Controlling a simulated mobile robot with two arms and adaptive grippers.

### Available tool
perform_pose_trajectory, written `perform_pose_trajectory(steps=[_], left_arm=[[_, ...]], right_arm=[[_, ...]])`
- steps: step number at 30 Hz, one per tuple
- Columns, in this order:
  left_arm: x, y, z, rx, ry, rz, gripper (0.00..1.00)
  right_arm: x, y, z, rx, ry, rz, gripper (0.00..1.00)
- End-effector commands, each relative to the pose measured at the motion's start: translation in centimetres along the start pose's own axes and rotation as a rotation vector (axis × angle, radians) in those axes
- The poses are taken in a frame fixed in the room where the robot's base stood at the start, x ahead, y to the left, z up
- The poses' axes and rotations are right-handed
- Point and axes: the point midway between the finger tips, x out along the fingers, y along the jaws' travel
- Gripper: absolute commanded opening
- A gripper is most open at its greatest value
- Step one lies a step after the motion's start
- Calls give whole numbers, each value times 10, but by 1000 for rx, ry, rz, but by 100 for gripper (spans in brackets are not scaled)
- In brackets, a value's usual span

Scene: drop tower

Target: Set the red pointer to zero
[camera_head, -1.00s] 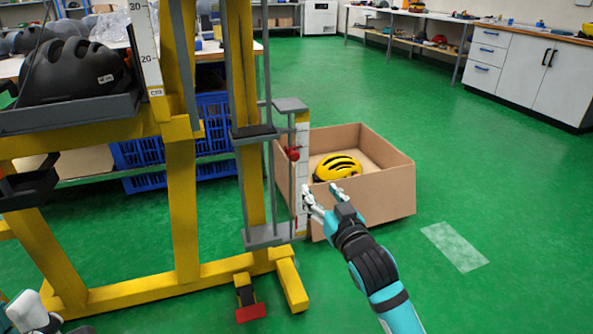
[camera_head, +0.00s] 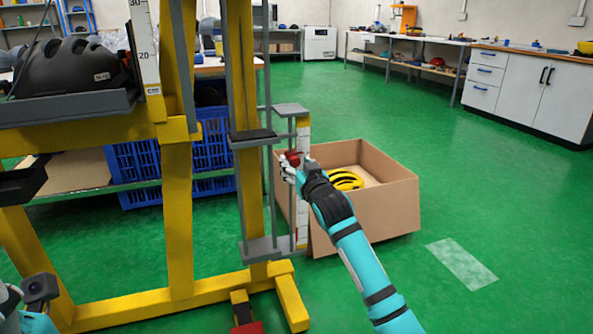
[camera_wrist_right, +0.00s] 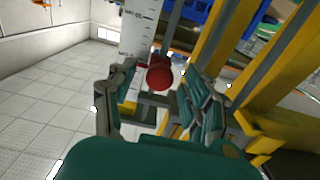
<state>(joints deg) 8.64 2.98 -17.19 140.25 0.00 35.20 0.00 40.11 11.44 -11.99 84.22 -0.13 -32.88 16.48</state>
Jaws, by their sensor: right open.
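The red pointer (camera_head: 291,159) sits partway up a white vertical scale (camera_head: 302,215) on the yellow drop tower. In the right wrist view the pointer's round red knob (camera_wrist_right: 160,76) faces me, with the scale (camera_wrist_right: 138,30) behind it to the left. My right gripper (camera_head: 291,171) is open, its fingers to either side of the knob; in the wrist view the gripper (camera_wrist_right: 158,105) shows a gap between fingers and knob. The scale's numbers are too small to read surely. My left gripper (camera_head: 22,300) is partly in view at the lower left; its fingers are not clear.
The yellow tower frame (camera_head: 180,220) fills the left, with a black helmet (camera_head: 70,80) on its grey tray. Green floor to the right is clear.

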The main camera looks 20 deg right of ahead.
Motion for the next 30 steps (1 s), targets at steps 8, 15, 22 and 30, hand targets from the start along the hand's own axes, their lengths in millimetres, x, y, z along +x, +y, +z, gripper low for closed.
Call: perform_pose_trajectory(steps=[8,15,22,30], left_arm=[[2,0,-1,1,6,2,40],[2,0,-1,1,7,2,40],[2,0,-1,0,8,2,40],[2,0,-1,0,8,2,40]], right_arm=[[4,0,0,0,0,0,51],[4,0,0,0,0,0,30],[4,0,0,0,0,0,0],[4,0,0,1,0,0,0]])
